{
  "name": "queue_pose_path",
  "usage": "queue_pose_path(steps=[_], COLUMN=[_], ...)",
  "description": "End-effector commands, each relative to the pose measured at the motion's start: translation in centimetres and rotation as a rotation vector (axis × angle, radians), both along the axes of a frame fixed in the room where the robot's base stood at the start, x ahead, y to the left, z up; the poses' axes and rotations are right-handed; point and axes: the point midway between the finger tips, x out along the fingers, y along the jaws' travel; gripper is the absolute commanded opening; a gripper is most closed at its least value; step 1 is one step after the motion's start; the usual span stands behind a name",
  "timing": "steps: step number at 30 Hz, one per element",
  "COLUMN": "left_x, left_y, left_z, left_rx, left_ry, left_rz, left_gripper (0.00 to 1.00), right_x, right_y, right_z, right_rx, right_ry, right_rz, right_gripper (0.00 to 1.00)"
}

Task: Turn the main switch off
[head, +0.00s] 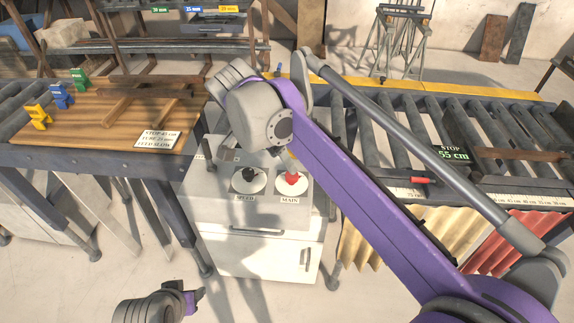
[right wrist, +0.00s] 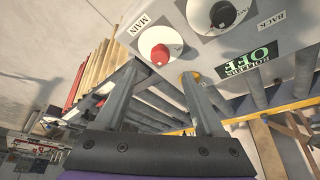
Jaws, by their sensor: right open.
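The main switch is a red knob (head: 291,177) on a round white dial, above the label MAIN on the grey control box (head: 215,212). In the right wrist view the red knob (right wrist: 158,55) is beyond the fingertips, roughly between them in the picture. My right gripper (right wrist: 162,72) is open and empty. I cannot tell how far its tips are from the knob. In the head view the right gripper is mostly hidden by its purple arm. My left gripper (head: 198,296) is low at the bottom edge, away from the box; its jaw opening is unclear.
A black knob (head: 248,175) is beside the red one. A green display (right wrist: 248,60) reads ROLLERS OFF. A roller conveyor (head: 400,135) runs right of the box. A wooden board (head: 100,110) with coloured pieces lies left. The floor in front is clear.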

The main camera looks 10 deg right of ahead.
Motion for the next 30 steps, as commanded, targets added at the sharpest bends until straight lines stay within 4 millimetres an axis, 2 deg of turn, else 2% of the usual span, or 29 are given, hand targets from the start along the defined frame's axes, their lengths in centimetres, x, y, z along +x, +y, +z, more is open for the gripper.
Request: queue_pose_path(steps=[1,4,10,24,26,30], left_x=[0.1,0.2,0.2,0.2,0.2,0.2], left_y=[0.0,0.0,0.0,0.0,0.0,0.0], left_z=[0.2,0.4,0.5,0.4,0.4,0.4], left_rx=[0.0,0.0,0.0,0.0,0.0,0.0], left_ry=[-0.002,-0.003,-0.004,-0.004,-0.004,-0.004], left_rz=[0.0,0.0,0.0,0.0,0.0,0.0], left_gripper=[0.52,0.52,0.52,0.52,0.52,0.52], right_x=[-0.2,-0.4,-0.6,-0.8,-1.1,-3.1], right_y=[0.3,0.8,1.1,0.9,0.4,-2.3], right_z=[1.0,2.2,3.2,3.1,2.7,0.6], right_rx=[0.0,0.001,0.0,0.001,0.006,0.037], right_ry=[0.0,-0.001,-0.001,0.001,0.007,0.035], right_rz=[0.002,0.003,0.0,0.006,0.028,0.164], right_gripper=[0.71,0.71,0.71,0.71,0.71,0.71])
